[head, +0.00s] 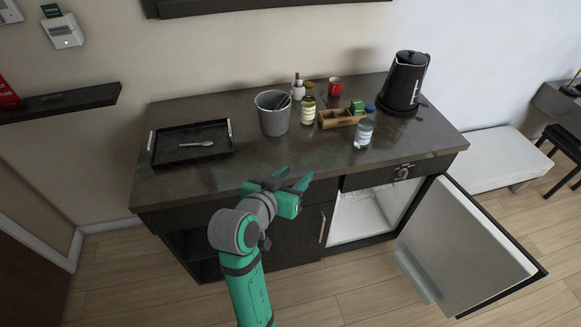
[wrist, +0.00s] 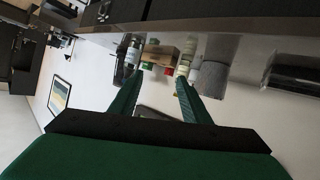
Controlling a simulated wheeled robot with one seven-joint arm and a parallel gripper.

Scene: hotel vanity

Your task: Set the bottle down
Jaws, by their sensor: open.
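My gripper (head: 291,179) is open and empty, in front of the counter's front edge. In the wrist view its two green fingers (wrist: 159,80) stand apart with nothing between them. A clear bottle with a blue cap and pale label (head: 363,133) stands upright on the counter, right of my gripper and farther back. It also shows in the wrist view (wrist: 132,53), which is upside down. No bottle touches my gripper.
The dark counter (head: 270,162) is clear along its front. On it are a black tray (head: 165,148) with a spoon, a grey bucket (head: 272,118), a wooden box (head: 337,119), a red cup (head: 335,86) and a black kettle (head: 404,82). The fridge door (head: 465,245) hangs open below right.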

